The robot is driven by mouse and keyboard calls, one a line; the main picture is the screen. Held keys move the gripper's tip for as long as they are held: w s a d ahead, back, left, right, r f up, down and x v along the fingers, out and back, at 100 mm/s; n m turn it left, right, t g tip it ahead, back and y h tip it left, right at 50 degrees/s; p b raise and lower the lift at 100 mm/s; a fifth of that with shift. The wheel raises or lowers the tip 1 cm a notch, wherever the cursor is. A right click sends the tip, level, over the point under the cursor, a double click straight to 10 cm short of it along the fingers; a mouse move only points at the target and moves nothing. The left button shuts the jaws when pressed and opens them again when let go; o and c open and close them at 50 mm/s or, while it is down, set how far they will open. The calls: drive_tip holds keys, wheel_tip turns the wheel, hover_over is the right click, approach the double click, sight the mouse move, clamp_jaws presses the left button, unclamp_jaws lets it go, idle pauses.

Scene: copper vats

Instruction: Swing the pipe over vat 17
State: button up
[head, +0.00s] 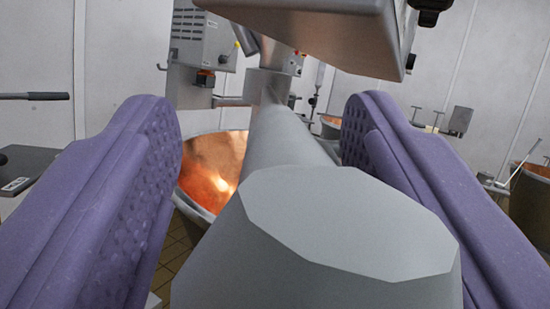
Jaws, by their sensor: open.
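A grey pipe (285,140) runs away from me through the middle of the view, its wide faceted end (350,225) close to the camera. My gripper (264,115) is open, with one purple padded finger on each side of the pipe. I cannot tell whether either finger touches it. A copper vat (215,160) with a grey rim stands beyond the left finger, partly hidden by the pipe and that finger. No vat number is readable, so I cannot tell which one is vat 17.
A grey housing (320,30) hangs above the pipe. A control box (203,38) is at the upper left. A grey cabinet (30,170) with a dark handle is at the far left. Another copper vat (535,195) stands at the right edge. Brown tiled floor (178,245) shows below.

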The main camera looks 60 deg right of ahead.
drive_tip(key=shift+s+f, duration=0.15)
drive_tip(key=shift+f, duration=0.15)
drive_tip(key=p+v, duration=0.1)
drive_tip(key=v, duration=0.6)
drive_tip(key=shift+s+a, duration=0.2)
drive_tip(key=shift+a, duration=0.05)
drive_tip(key=shift+f, duration=0.15)
